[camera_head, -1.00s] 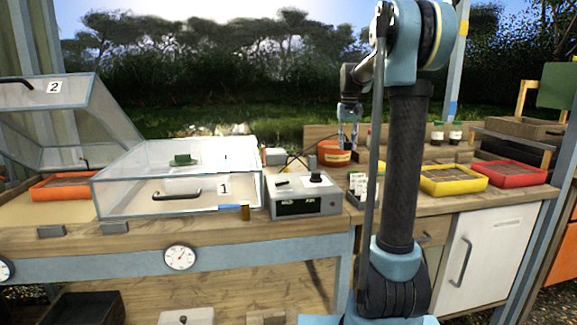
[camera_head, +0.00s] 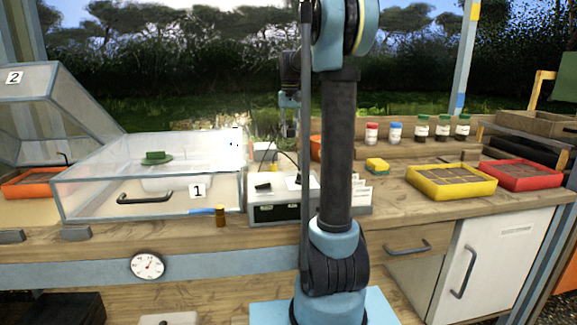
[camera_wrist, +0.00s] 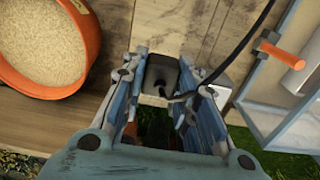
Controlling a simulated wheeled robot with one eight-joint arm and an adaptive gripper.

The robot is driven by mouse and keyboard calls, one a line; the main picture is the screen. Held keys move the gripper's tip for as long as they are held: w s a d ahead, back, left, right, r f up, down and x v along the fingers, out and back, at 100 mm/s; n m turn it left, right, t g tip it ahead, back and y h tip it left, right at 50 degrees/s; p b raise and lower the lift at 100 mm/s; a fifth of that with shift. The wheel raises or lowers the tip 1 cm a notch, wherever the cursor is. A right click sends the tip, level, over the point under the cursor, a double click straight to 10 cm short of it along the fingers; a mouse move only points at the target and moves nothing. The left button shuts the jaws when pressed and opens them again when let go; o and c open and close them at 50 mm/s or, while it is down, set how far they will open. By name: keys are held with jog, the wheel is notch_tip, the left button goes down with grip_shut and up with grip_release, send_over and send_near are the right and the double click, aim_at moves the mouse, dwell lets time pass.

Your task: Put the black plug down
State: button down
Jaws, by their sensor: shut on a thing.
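The black plug (camera_wrist: 162,72) is between the two fingers of my gripper (camera_wrist: 166,92) in the wrist view, and the gripper is shut on it. A black cable (camera_wrist: 235,52) runs from it up and to the right. Wooden boards show behind the plug; I cannot tell whether it touches them. In the head view my gripper (camera_head: 289,118) hangs over the back of the bench, left of my arm's upright link, and the plug cannot be made out there.
An orange pot of pale grains (camera_wrist: 50,40) is left of the gripper in the wrist view. The clear box marked 1 (camera_head: 130,203) and a control box (camera_head: 275,213) stand nearby. Yellow (camera_head: 450,184) and red (camera_head: 520,178) trays are at the right, with several jars behind.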

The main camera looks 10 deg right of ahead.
aim_at(289, 162)
jog(key=shift+a+f, duration=0.1)
jog(key=shift+f, duration=4.9)
jog(key=shift+f, duration=0.55)
jog(key=c, duration=1.2)
grip_release()
jog(key=shift+c, duration=0.2)
notch_tip(289, 162, up, 13)
jog(key=shift+r, duration=0.1)
jog(key=shift+s, duration=0.1)
